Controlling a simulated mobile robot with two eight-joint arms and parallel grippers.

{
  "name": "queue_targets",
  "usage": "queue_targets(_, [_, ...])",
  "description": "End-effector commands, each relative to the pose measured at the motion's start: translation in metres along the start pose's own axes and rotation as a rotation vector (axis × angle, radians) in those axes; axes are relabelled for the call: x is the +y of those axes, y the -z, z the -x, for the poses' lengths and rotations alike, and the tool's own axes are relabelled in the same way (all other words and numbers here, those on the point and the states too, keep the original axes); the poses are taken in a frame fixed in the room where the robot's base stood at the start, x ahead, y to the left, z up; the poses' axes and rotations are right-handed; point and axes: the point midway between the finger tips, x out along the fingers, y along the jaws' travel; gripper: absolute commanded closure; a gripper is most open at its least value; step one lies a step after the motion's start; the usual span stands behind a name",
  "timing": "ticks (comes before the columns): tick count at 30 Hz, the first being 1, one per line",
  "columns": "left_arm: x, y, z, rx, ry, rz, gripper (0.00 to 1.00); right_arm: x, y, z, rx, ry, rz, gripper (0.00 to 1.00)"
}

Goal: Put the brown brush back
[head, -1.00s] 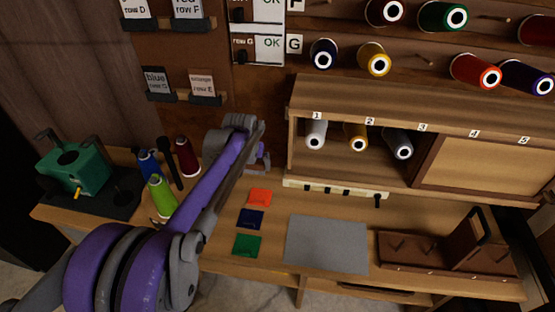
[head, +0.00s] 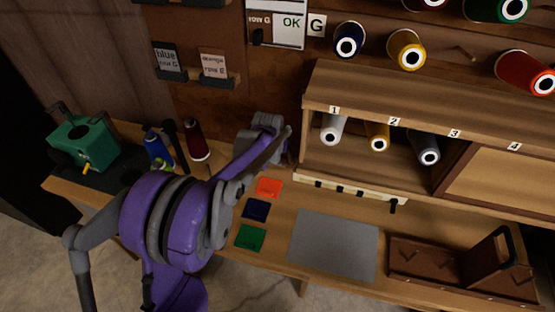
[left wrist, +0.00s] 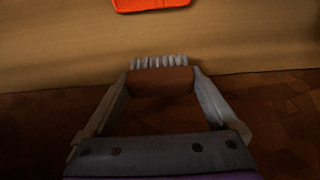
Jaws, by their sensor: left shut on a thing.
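The brown brush (left wrist: 160,82), with a row of pale grey bristles, is held crosswise between the fingers of my left gripper (left wrist: 161,88) in the left wrist view. Its bristles point up in that picture, toward the worktop, where part of an orange card shows. In the head view my left arm reaches over the bench from the left. Its wrist is by the left end of the numbered cubby shelf (head: 318,108), and the brush cannot be made out there. My right gripper is not in view.
Orange (head: 269,187), navy (head: 256,209) and green (head: 250,237) cards lie beside a grey mat (head: 333,246). A pale strip with dark pegs (head: 350,189) runs below the cubbies. A brown wooden rack (head: 460,270) stands right; a green machine (head: 84,146) and cones stand left.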

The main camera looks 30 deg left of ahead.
Motion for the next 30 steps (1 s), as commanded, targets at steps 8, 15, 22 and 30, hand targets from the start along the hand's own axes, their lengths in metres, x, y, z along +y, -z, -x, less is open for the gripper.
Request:
queue_targets(8, [0.0, -0.006, -0.015, 0.0, 0.0, 0.0, 0.68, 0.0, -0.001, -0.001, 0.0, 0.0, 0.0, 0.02])
queue_targets(15, [0.0, -0.007, -0.018, 0.0, 0.0, 0.0, 0.02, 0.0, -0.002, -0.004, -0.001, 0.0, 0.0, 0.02])
queue_targets(22, [0.0, -0.007, -0.017, 0.0, 0.0, 0.0, 0.0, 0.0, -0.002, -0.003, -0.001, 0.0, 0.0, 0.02])
queue_targets(30, [0.0, -0.006, 0.012, 0.0, 0.0, 0.0, 0.0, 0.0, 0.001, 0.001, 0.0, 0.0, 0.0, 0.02])
